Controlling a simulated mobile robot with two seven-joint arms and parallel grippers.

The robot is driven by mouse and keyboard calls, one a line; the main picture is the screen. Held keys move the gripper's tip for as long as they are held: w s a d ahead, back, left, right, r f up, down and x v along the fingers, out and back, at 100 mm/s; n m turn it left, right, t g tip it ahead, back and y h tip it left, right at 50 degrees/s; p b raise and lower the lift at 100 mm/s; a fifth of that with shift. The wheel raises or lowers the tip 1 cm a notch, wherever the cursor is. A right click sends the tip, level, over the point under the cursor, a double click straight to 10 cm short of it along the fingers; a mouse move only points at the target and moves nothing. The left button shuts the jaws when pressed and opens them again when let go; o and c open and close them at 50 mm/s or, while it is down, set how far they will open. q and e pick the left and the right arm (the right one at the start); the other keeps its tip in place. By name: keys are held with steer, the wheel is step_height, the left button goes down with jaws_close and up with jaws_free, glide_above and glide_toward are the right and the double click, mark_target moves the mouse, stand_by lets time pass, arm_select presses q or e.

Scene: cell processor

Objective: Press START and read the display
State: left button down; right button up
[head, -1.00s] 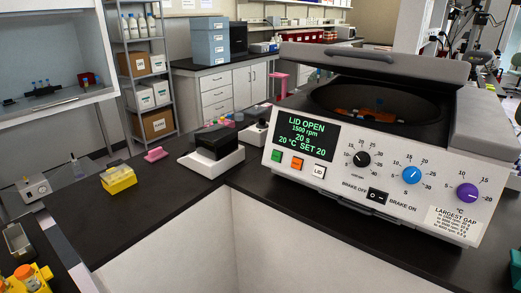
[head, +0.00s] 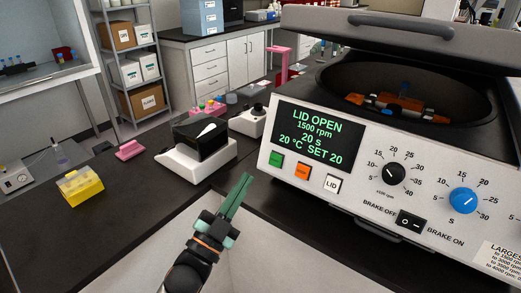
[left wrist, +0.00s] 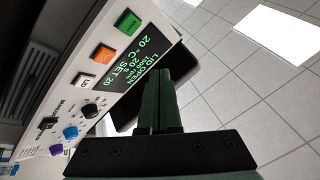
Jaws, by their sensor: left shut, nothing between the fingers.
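The white centrifuge (head: 345,205) stands on the dark bench at the right, its lid (head: 390,38) raised and an orange rotor (head: 400,105) inside the bowl. Its display (head: 312,138) reads LID OPEN, 1500 rpm, 20 s, 20 °C SET 20. Below are a green button (head: 276,160), an orange button (head: 302,171) and a white LID button (head: 331,183). In the left wrist view the green button (left wrist: 128,21) sits ahead and left of the fingers. My left gripper (head: 243,178) is shut and empty, in front of and left of the panel, apart from the buttons. My right gripper is not in view.
A black-topped white device (head: 200,150) stands on the bench left of the centrifuge. A yellow box (head: 80,187) and a pink item (head: 130,150) lie farther left. Knobs, including a blue one (head: 463,201), and a brake switch (head: 410,221) fill the panel's right side.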

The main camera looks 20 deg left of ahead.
mark_target(275, 160)
arm_select(q)
steer(key=shift+w+a+r, duration=0.35)
steer(key=shift+w+r, duration=0.05)
steer(key=shift+r, duration=0.3)
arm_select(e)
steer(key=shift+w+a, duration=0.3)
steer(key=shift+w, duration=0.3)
arm_select(q)
steer(key=shift+s, duration=0.1)
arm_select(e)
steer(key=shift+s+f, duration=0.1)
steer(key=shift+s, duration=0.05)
arm_select(q)
steer(key=w+d+f+b, duration=0.2)
steer(key=w+b, duration=0.3)
steer(key=w, duration=0.3)
steer(key=shift+d+f, duration=0.4)
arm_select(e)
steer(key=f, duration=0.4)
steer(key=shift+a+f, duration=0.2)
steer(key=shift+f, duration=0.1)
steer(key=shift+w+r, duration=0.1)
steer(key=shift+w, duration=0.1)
